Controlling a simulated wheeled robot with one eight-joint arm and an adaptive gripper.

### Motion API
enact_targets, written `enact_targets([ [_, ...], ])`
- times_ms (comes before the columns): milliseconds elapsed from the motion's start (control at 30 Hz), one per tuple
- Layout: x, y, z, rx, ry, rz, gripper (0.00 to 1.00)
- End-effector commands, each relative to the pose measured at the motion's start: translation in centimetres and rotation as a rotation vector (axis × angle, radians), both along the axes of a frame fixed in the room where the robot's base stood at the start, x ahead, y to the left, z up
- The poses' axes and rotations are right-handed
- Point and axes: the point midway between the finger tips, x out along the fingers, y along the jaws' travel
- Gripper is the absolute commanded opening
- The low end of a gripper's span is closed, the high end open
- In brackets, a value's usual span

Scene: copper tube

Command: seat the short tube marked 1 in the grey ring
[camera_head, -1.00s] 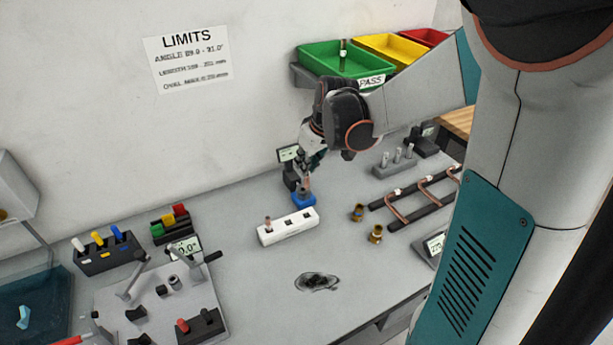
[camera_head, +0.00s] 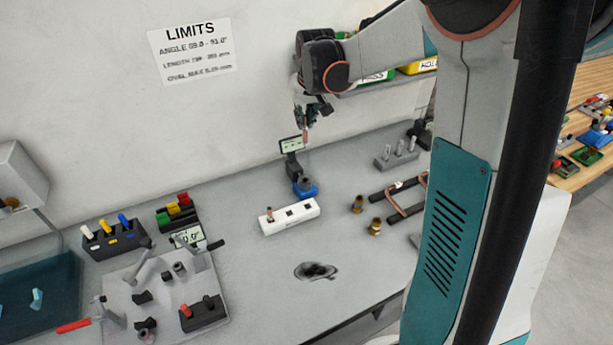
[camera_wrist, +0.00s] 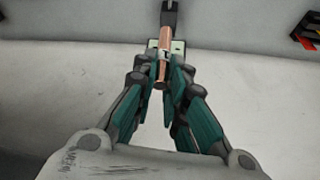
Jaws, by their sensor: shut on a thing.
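My gripper (camera_head: 307,120) is raised well above the bench near the back wall. It is shut on a short copper tube (camera_head: 305,134), which hangs below the fingers. In the wrist view the tube (camera_wrist: 163,62) sits between the teal fingers (camera_wrist: 160,80) and has a pale band; no number is readable. A small grey ring-like piece (camera_head: 180,269) stands on the pale fixture plate (camera_head: 125,290) at the left, far from my gripper. I cannot tell for certain that it is the grey ring.
Below my gripper is a blue gauge base (camera_head: 305,188) with a small display (camera_head: 291,145). Brass fittings (camera_head: 375,226) and a tube rack (camera_head: 400,205) stand to the right.

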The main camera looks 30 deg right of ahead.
Motion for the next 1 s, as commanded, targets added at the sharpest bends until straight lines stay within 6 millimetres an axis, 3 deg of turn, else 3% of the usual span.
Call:
enact_targets([
  [200,0.0,0.0,-5.5,0.000,0.000,0.000,0.00],
  [500,0.0,0.0,-12.3,0.001,0.000,0.001,0.00],
  [867,0.0,0.0,-15.3,0.001,0.000,0.001,0.00],
  [1000,0.0,0.0,-17.4,0.001,0.000,0.001,0.00],
])
